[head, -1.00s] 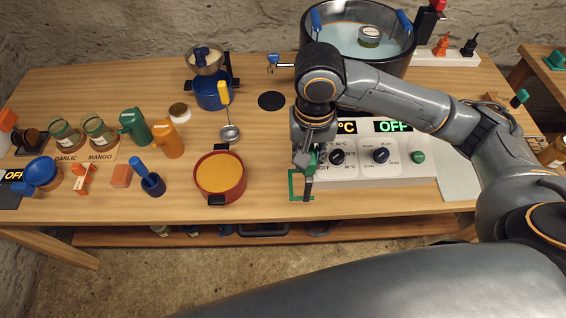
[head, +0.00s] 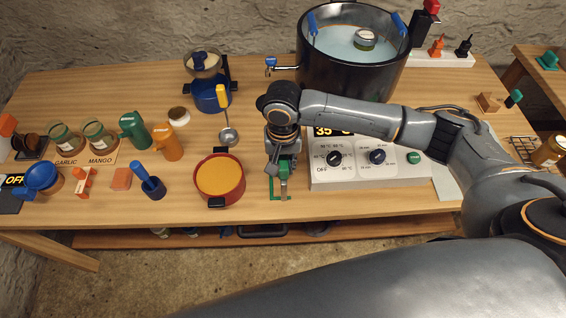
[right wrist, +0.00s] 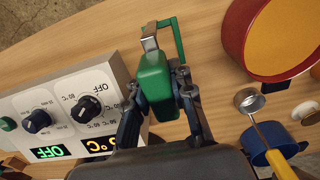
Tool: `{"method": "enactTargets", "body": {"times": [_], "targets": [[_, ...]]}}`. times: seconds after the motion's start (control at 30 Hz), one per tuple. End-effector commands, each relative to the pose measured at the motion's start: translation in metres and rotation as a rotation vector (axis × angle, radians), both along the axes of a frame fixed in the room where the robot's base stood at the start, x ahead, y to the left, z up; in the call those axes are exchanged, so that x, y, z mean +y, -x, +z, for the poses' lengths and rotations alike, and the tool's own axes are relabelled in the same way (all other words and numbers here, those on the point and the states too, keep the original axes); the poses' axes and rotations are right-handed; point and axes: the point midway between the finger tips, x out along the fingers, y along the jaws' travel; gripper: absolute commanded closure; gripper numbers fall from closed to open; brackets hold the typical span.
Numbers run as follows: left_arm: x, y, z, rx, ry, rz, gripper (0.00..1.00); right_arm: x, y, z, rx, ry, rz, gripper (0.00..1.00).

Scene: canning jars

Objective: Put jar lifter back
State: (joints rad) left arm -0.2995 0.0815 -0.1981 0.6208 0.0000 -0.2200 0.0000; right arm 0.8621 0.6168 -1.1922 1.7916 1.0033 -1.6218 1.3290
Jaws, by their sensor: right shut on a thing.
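The jar lifter shows as a green handle (right wrist: 155,85) with a metal end in the right wrist view, and its metal end (head: 284,190) points toward the table's front edge in the head view. My right gripper (head: 283,163) is shut on the green part, between the red pot and the control panel. A thin green angular outline (right wrist: 177,38) lies beside the metal end; I cannot tell whether it is part of the lifter or flat on the table. The rest of the lifter is hidden by the gripper. My left gripper is not in view.
The red pot (head: 221,178) stands close on the left. The control panel (head: 365,175) with knobs stands close on the right. A large dark pot (head: 345,82) with water and a jar is behind. Jars and bottles fill the left side.

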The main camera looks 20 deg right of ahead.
Motion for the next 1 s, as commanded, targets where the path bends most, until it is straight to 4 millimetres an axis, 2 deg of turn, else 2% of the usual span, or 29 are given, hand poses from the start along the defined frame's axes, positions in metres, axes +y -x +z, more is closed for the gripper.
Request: {"method": "enactTargets", "body": {"times": [0.13, 0.17, 0.27, 0.67, 0.77, 1.0], "targets": [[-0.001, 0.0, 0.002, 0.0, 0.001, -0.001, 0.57, 0.0, 0.0, -0.001, 0.001, 0.0, 0.0, 1.0], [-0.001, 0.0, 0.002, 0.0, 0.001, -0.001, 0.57, 0.0, 0.0, -0.002, 0.001, 0.0, 0.0, 0.75], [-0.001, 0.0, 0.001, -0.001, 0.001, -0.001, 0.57, 0.0, 0.0, -0.002, 0.0, 0.0, 0.0, 0.55], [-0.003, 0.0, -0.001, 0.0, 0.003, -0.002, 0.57, 0.0, 0.0, 0.003, -0.001, -0.001, 0.0, 0.54], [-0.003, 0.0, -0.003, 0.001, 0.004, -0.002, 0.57, 0.001, -0.001, 0.017, -0.003, -0.002, 0.001, 0.54], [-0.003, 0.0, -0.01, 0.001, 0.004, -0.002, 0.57, 0.001, -0.001, 0.068, -0.004, -0.002, 0.001, 0.54]]}}
